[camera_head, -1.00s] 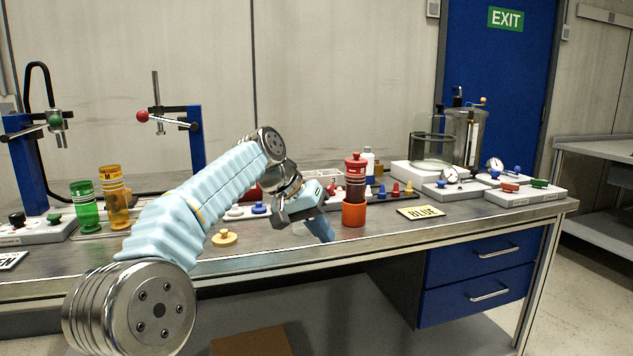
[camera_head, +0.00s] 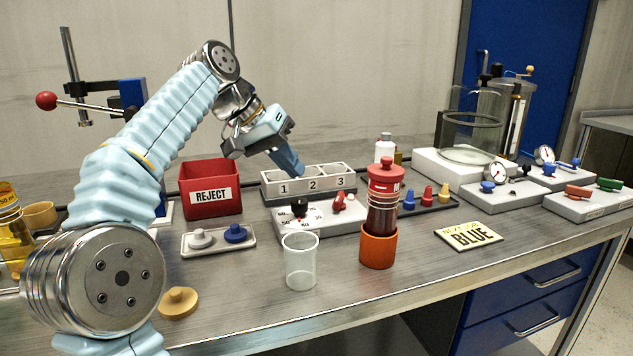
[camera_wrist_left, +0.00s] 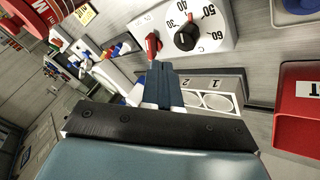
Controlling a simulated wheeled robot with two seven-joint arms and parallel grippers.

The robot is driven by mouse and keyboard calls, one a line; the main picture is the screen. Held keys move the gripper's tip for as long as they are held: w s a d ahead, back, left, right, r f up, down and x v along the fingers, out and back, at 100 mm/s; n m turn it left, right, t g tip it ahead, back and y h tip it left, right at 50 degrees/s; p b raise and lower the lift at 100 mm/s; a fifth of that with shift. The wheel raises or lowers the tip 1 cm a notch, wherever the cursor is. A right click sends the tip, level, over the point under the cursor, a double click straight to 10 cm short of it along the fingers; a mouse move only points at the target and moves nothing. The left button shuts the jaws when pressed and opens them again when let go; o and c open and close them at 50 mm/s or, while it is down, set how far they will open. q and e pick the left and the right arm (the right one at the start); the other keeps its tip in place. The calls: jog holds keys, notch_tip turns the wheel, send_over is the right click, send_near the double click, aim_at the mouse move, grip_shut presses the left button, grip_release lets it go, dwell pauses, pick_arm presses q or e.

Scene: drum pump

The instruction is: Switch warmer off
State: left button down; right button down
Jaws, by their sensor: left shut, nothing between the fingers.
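The warmer (camera_head: 340,222) is a white box with a black dial (camera_head: 299,207) and a red switch (camera_head: 340,202). It stands mid-bench, its right end partly hidden by a dark red bottle. My left gripper (camera_head: 298,170) is shut and empty, pointing down above the numbered rack, just behind the warmer. In the left wrist view, the shut fingers (camera_wrist_left: 161,82) point towards the red switch (camera_wrist_left: 153,44), which shows just beyond their tips beside the dial (camera_wrist_left: 187,36). I cannot tell whether they touch it. My right gripper is not in view.
The bottle (camera_head: 386,182) stands in an orange cup (camera_head: 378,248), and a clear beaker (camera_head: 300,262) stands before the warmer. The rack (camera_head: 270,187) is behind it, and a red REJECT bin (camera_head: 210,188) is to the left.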

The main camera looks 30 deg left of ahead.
aim_at(321, 212)
pick_arm(q)
jog(key=shift+w+a, duration=0.25)
jog(key=shift+w, duration=0.1)
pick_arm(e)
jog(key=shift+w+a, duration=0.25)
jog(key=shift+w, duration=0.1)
